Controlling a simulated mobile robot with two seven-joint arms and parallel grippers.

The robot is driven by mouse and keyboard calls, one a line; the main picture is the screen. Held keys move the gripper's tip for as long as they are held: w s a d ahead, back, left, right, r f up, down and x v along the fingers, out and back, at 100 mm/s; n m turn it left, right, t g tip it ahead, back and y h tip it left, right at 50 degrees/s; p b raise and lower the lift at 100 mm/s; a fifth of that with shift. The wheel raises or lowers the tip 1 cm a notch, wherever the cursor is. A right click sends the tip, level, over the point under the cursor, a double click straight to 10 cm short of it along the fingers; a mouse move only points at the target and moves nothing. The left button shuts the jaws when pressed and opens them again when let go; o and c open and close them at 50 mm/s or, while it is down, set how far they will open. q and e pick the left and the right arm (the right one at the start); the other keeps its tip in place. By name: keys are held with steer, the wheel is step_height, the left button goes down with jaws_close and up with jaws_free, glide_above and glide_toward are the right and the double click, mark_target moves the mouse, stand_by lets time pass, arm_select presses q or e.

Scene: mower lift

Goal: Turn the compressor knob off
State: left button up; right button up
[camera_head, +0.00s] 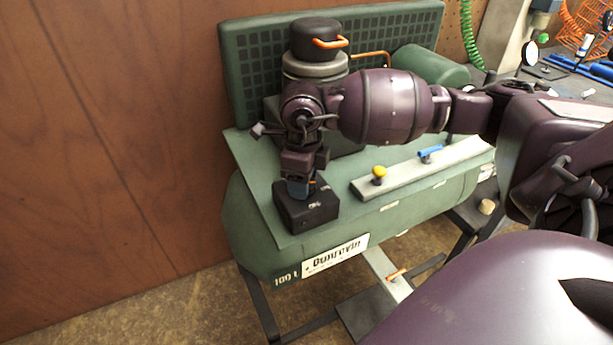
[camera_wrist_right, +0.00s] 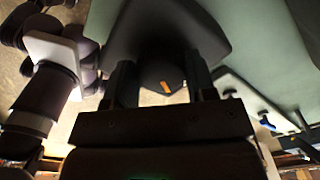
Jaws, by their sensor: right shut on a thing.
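The green compressor (camera_head: 235,215) stands by the wooden wall, with a black switch box (camera_head: 318,212) at the front left of its top plate. My right gripper (camera_head: 300,188) points down at this box. In the right wrist view, the dark round knob (camera_wrist_right: 161,78) with an orange mark sits between the fingers of my right gripper (camera_wrist_right: 160,85), which is shut on it. In the head view the fingers mostly hide the knob. My left gripper is not in view.
A pale bar (camera_head: 405,175) with a yellow knob (camera_head: 379,171) and a blue lever (camera_head: 430,151) lies right of the box. The pump head with a black cap (camera_head: 315,38) stands behind my arm. A bench with tools (camera_head: 570,75) is at the right.

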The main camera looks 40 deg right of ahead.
steer(key=shift+r+m+p, duration=0.3)
steer(key=shift+m+p, duration=0.15)
steer(key=shift+m, duration=0.55)
steer(key=shift+m+p, duration=0.45)
steer(key=shift+m, duration=0.45)
steer(key=m+p, duration=0.1)
steer(key=m, duration=0.1)
steer(key=shift+d+m+p, duration=0.1)
steer(key=shift+m+p, duration=0.2)
steer(key=shift+m, duration=0.5)
steer(key=shift+m+p, duration=0.95)
steer(key=shift+m, duration=0.15)
steer(key=shift+d+f+m+p, duration=0.15)
steer(key=shift+m+p, duration=0.35)
steer(key=shift+m, duration=0.4)
steer(key=shift+f, duration=0.1)
steer(key=o, duration=0.9)
